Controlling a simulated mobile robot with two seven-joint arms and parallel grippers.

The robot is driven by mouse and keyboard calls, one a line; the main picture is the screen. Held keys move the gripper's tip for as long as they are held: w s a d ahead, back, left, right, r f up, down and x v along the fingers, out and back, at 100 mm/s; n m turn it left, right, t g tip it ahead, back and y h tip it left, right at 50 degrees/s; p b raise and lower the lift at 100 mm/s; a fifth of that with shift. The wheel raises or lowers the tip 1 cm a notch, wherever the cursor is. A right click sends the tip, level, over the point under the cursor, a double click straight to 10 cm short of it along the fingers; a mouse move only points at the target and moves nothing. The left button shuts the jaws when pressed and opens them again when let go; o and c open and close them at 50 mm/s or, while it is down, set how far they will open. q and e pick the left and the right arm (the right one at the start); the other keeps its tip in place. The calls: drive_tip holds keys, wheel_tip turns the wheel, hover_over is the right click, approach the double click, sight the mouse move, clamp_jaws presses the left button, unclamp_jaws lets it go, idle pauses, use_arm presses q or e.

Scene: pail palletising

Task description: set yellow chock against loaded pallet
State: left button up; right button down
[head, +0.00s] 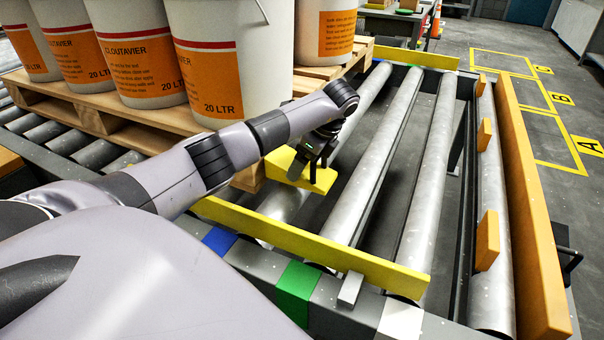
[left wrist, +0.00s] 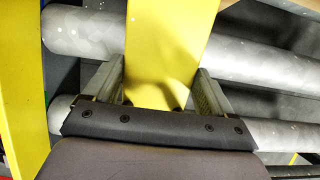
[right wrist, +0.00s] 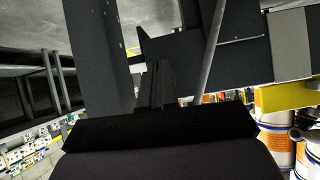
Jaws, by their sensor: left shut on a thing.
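The yellow chock (head: 322,182) is a wedge-shaped piece at the near right corner of the loaded pallet (head: 140,130), above the rollers. My left gripper (head: 306,160) is shut on it; in the left wrist view, the fingers (left wrist: 163,85) sit on either side of the chock (left wrist: 172,45). The chock looks very close to the pallet's corner block, but I cannot tell whether they touch. The wooden pallet carries several white pails (head: 232,60) with orange labels. My right gripper (right wrist: 160,88) shows only in the right wrist view, its dark fingers together and empty.
Yellow side rails (head: 320,243) flank the rollers (head: 375,150). An orange end stop (head: 530,200) with blocks stands at the right. Blue, green and white marks colour the near frame (head: 297,290). The rollers between chock and end stop are clear. Floor bays A, B and C lie beyond.

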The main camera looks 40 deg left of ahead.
sight(306, 168)
use_arm(q)
wheel_tip(306, 168, down, 3)
drive_tip(key=shift+f+b, duration=0.15)
drive_tip(key=shift+b, duration=0.15)
drive_tip(key=shift+a+f, duration=0.15)
drive_tip(key=shift+f, duration=0.05)
drive_tip(key=o, duration=1.3)
drive_tip(key=shift+s, duration=0.1)
drive_tip(key=shift+r, duration=0.15)
